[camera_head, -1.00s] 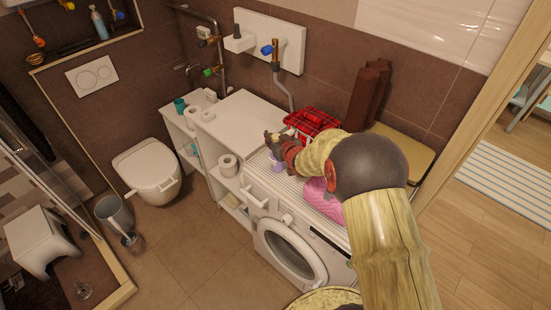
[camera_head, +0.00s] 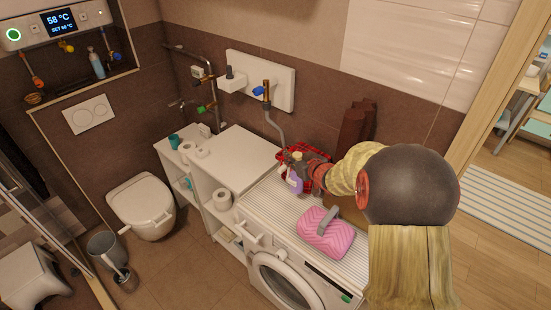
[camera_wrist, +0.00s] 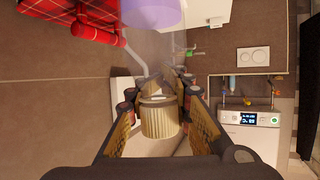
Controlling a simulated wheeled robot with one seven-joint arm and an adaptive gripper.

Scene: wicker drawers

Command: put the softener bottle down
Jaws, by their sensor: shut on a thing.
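The softener bottle (camera_head: 294,181) is lavender with a pale label. It is upright or nearly so, over the back left part of the striped washing machine top (camera_head: 277,203). I cannot tell whether its base touches that top. My gripper (camera_head: 303,161) is shut on the bottle's upper part, coming from the right. In the wrist view, a ribbed beige cap-like piece (camera_wrist: 159,120) shows between the fingers of my gripper (camera_wrist: 158,88), and a lavender part (camera_wrist: 152,12) shows at the top edge.
A pink zigzag container (camera_head: 327,236) with a grey handle stands in front, right of the bottle. A red plaid basket (camera_head: 321,155) is close behind the bottle. A white cabinet (camera_head: 238,158) with paper rolls adjoins the machine at left. The machine top's front left is clear.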

